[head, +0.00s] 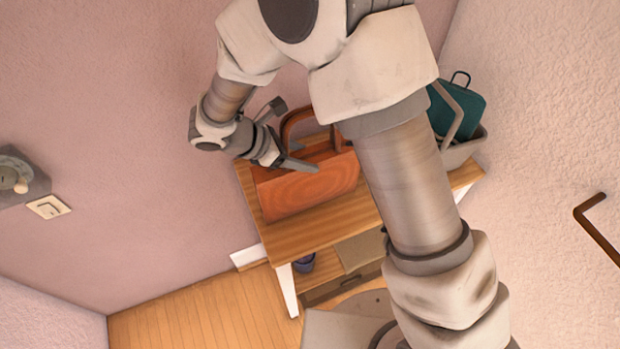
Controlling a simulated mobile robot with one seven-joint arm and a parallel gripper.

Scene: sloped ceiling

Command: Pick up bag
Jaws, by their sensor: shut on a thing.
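An orange-brown bag (308,192) with upright handles stands on the wooden table (290,243) near the wall. My gripper (305,163) reaches in from the left, at the top of the bag. One finger lies across its upper edge. The gripper is shut on the bag, though the exact grip point is partly hidden. My arm covers the right end of the bag and part of its handles. The bag looks upright, and I cannot tell whether its base is clear of the tabletop.
A grey basket (462,150) with a teal item (468,105) stands at the table's right end, partly behind my arm. A lower shelf holds a small dark purple pot (304,263). A brown metal bar (598,228) sticks out from the right wall. Wooden floor (200,315) is open at lower left.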

